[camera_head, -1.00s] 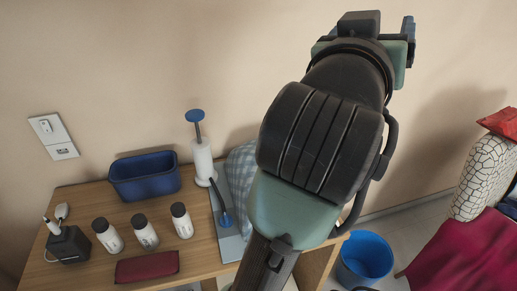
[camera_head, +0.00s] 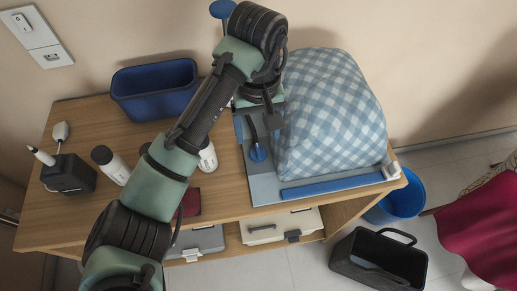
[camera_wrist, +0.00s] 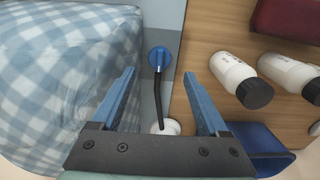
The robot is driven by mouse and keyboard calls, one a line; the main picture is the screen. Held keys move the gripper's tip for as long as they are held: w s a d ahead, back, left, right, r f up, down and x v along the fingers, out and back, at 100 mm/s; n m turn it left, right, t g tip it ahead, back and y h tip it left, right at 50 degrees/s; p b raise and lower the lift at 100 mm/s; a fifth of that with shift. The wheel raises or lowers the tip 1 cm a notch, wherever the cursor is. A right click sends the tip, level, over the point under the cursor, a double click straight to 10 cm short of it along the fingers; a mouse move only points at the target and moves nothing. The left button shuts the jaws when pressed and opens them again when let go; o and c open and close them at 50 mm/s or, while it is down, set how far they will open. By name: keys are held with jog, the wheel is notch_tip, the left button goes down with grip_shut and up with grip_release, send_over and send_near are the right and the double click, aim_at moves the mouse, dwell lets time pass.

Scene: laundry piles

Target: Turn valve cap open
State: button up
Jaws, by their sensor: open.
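In the head view my gripper is above the panel, partly hidden by my arm.
The checked bundle is close on one side of the fingers. White bottles (camera_wrist: 239,80), a dark red item (camera_wrist: 285,20) and a blue basin (camera_head: 155,88) stand on the wooden table (camera_head: 228,197). A blue bucket (camera_head: 402,195) and black bin (camera_head: 380,262) are on the floor.

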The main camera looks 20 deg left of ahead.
aim_at(258, 149)
notch_tip(258, 149, down, 6)
jog(key=shift+f+b, duration=0.2)
jog(key=shift+b, duration=0.3)
jog(key=shift+w+r, duration=0.1)
grip_shut()
